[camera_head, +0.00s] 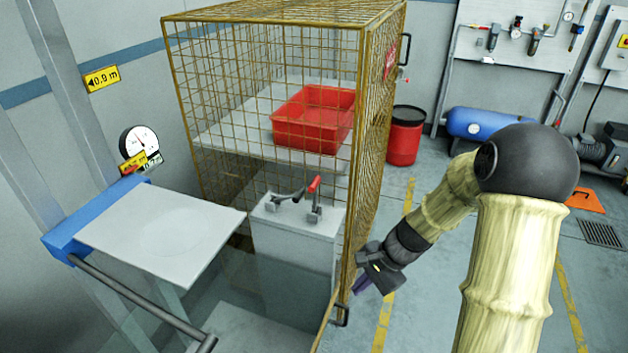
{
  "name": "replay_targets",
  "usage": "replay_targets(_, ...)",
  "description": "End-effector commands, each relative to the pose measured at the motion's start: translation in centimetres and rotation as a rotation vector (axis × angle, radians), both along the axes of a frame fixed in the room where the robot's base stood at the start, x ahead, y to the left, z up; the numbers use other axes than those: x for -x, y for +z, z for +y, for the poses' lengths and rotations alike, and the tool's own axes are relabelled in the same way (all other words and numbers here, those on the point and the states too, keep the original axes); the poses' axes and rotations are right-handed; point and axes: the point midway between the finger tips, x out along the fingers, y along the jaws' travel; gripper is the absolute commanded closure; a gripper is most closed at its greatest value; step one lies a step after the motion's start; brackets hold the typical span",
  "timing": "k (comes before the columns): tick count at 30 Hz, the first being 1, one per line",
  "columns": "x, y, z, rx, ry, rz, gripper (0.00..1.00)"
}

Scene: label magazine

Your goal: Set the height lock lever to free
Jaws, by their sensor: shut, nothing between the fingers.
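Two levers stand on top of a grey cabinet (290,250) inside the yellow wire cage. One lever has a red grip (314,184) and leans up; the other is a dark lever (287,196) lying lower to its left. I cannot read any label that tells which is the height lock lever, or a free mark. My gripper (363,285) is at the cage's front right, to the right of and lower in the picture than the levers, pointing down and left. It is shut and empty, with purple fingers partly hidden by its own body. It touches neither lever.
The wire cage (262,24) surrounds a shelf with a red tray (318,118). A black handle (341,315) is on the cage edge close to my gripper. A grey platform (160,232) with a blue edge is at left. Open floor lies right of the cage.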

Motion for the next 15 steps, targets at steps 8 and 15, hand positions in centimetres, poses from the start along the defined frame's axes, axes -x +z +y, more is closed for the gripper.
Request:
replay_targets(8,-3.8,5.0,1.0,-0.207,-0.258,0.119,1.0)
replay_targets(15,-7.5,8.8,1.3,-0.402,-0.48,0.22,1.0)
